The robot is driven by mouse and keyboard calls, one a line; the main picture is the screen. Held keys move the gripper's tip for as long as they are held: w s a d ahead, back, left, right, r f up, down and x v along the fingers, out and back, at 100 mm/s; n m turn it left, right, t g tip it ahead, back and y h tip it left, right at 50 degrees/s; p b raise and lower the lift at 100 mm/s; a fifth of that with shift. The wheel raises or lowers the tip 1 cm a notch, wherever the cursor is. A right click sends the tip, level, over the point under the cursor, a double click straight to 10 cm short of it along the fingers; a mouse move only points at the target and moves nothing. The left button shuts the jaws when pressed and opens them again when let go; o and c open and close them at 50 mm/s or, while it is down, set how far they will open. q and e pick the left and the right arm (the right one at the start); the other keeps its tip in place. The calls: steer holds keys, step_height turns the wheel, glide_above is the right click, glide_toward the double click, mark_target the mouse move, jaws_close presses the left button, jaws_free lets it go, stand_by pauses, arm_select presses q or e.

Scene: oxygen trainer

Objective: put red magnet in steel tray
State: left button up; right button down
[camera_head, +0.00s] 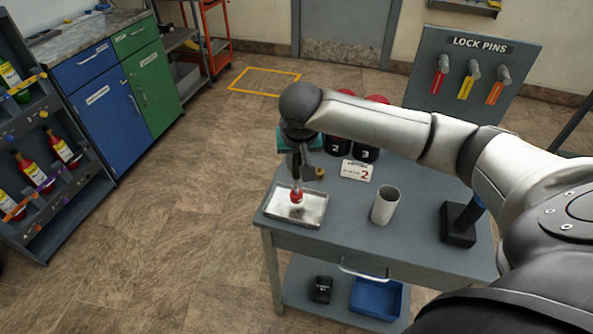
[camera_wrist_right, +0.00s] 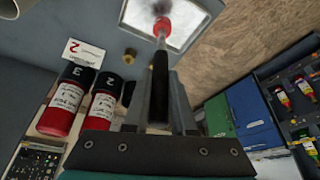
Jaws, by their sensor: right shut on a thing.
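The red magnet (camera_head: 297,197) is a thin rod with a red tip. In the wrist view its red tip (camera_wrist_right: 162,26) points away from me and a dark handle runs back between my fingers. My right gripper (camera_head: 297,176) is shut on the handle and points down over the steel tray (camera_head: 312,214). The red tip appears over the tray's middle; I cannot tell whether it touches the tray floor. The bright tray also shows at the top of the wrist view (camera_wrist_right: 192,22). My left gripper is not in view.
The tray lies on the grey cart's (camera_head: 345,236) left corner. A white cup (camera_head: 385,206) stands to its right, with a number card (camera_head: 357,171) behind. Red-and-black cylinders (camera_wrist_right: 101,103) stand near my gripper. A small brass piece (camera_wrist_right: 128,54) is close by. A black stand (camera_head: 458,227) is farther right.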

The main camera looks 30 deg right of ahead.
step_height(320, 180, down, 3)
steer(key=shift+r, duration=0.2)
steer(key=shift+f, duration=0.2)
steer(key=c, duration=0.7)
jaws_free()
steer(key=shift+c, duration=0.2)
steer(key=shift+r, duration=0.15)
steer(key=p+v, duration=0.2)
steer(key=v, duration=1)
